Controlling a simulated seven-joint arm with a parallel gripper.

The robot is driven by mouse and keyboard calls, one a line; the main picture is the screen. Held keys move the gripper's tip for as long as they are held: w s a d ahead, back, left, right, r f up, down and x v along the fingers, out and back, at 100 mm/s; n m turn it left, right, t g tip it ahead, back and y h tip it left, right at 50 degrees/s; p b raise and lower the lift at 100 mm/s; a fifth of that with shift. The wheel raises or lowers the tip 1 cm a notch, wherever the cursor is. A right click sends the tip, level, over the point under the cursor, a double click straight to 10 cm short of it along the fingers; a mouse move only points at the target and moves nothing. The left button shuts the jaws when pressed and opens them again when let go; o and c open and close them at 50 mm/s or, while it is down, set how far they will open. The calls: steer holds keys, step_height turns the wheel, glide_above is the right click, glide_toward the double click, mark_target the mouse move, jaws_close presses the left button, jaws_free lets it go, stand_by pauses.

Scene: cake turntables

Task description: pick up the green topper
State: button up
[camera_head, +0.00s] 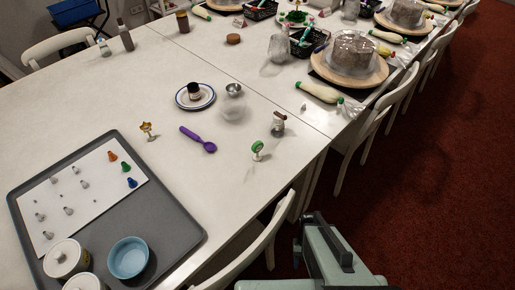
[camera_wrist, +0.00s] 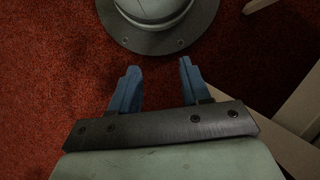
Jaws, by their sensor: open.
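The green topper (camera_head: 258,148) is a small round green piece on a short pale stem, near the front edge of the white table in the head view, right of the purple spoon. It looks upright. My gripper (camera_wrist: 157,80) shows in the wrist view with its two blue fingers apart and nothing between them, above red carpet. The topper is not in the wrist view. In the head view my arm is at the bottom, off the table's front edge, and the fingertips cannot be made out there.
A brown-and-white topper (camera_head: 278,122) stands close behind the green one. A gold topper (camera_head: 147,129), purple spoon (camera_head: 198,139) and glass jar (camera_head: 233,105) are nearby. A grey tray (camera_head: 187,228) lies left. A white chair (camera_head: 262,240) stands at the front edge.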

steer(key=w+d+r+m+t, duration=0.2)
steer(key=w+d+r+t, duration=0.15)
steer(key=w+d, duration=0.8)
steer(key=w+d+r+m+t, duration=0.3)
steer(key=w+d, duration=0.5)
steer(key=w, duration=0.6)
steer(key=w+d+r+m+t+h, duration=0.1)
steer(key=w+r+h, duration=0.1)
steer(key=w+r, duration=0.6)
steer(key=w+d+r+m+t+h, duration=0.15)
steer(key=w+r, duration=0.25)
steer(key=r, duration=0.8)
steer(key=w+d+r+m+t+h, duration=0.1)
steer(key=w+d+r+m+h, duration=0.1)
steer(key=w+r, duration=0.6)
step_height(320, 180, up, 17)
steer(key=g+y, duration=0.4)
steer(key=y, duration=0.1)
glide_above(257, 142)
steer(key=shift+s+a+f, duration=0.1)
steer(key=shift+f, duration=6.85)
